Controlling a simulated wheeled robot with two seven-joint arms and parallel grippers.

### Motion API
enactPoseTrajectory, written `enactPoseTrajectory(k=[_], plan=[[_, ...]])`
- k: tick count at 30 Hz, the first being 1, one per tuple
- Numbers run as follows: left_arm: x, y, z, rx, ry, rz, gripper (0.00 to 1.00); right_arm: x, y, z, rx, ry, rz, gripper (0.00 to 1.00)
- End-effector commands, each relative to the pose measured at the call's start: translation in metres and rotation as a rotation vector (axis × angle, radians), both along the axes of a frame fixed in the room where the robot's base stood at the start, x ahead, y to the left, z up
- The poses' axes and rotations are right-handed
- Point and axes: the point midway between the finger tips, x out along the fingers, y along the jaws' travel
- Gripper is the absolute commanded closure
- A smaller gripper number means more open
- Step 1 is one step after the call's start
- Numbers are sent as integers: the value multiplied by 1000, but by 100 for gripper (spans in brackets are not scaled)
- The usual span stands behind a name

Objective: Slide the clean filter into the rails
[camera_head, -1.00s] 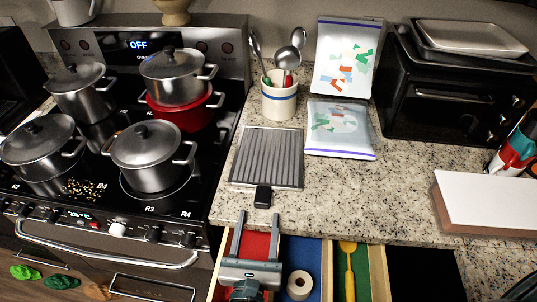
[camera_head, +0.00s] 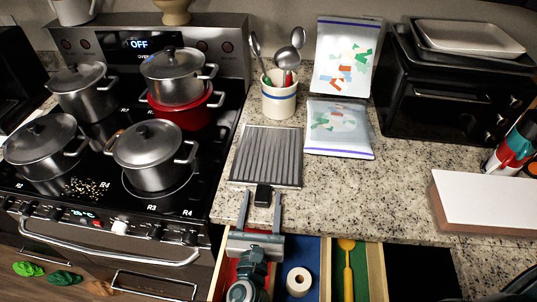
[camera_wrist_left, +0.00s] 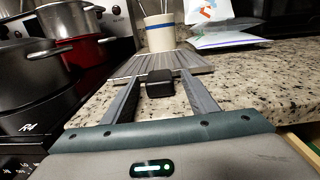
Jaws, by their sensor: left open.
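The filter (camera_head: 266,153) is a flat grey ridged panel lying on the counter to the right of the stove, with a black tab (camera_head: 263,191) at its front edge. It also shows in the left wrist view (camera_wrist_left: 150,63). My left gripper (camera_head: 261,198) is open, its two grey fingers on either side of the black tab. In the left wrist view the tab sits between the fingertips with gaps at both sides, and nothing is gripped. I cannot make out the rails in either view. My right gripper is not in view.
Several pots stand on the stove (camera_head: 105,190) to the left. A utensil crock (camera_head: 279,101) and plastic bags (camera_head: 338,142) lie behind the filter. A black toaster oven (camera_head: 440,104) stands at right. An open drawer (camera_head: 326,262) is below.

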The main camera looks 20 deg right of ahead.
Motion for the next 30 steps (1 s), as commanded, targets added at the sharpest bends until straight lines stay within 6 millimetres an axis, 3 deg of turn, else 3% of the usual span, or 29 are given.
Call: enactPoseTrajectory(k=[15, 22, 30], plan=[[3, -1, 0, 0, 0, 0, 47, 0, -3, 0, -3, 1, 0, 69], [3, -1, 0, 0, 0, -1, 97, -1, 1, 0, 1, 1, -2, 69], [3, -1, 2, -1, -2, -1, 97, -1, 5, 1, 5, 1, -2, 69]])
